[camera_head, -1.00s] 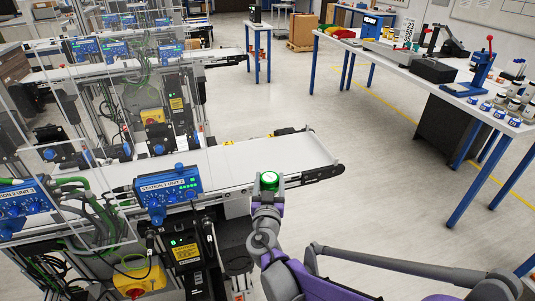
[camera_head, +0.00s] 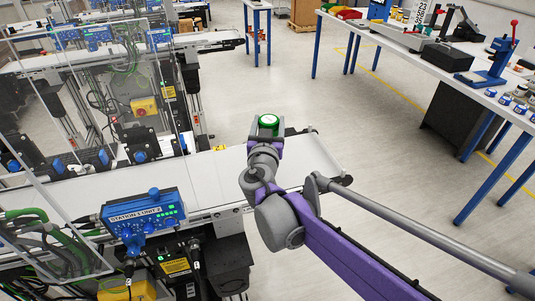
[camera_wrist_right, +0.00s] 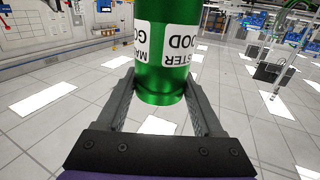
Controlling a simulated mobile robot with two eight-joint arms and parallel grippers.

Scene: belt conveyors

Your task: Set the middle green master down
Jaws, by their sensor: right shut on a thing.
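The green master (camera_head: 268,121) is a shiny green can with a pale top in the head view. In the right wrist view the green can (camera_wrist_right: 160,80) has white labels reading "MASTER GOOD", upside down in that picture. My right gripper (camera_wrist_right: 163,104) is shut on it, one finger on each side. In the head view the can appears above the far side of the nearest white conveyor belt (camera_head: 225,178), near its right end. My wrist hides part of the belt below, and I cannot tell the exact height. My left gripper is not in view.
A blue control box (camera_head: 145,218) labelled as a station 2 unit stands at the near belt edge. Clear panels and green cables are at left. A second conveyor (camera_head: 210,38) lies behind. A white workbench (camera_head: 430,55) with tools stands at right. The floor between is open.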

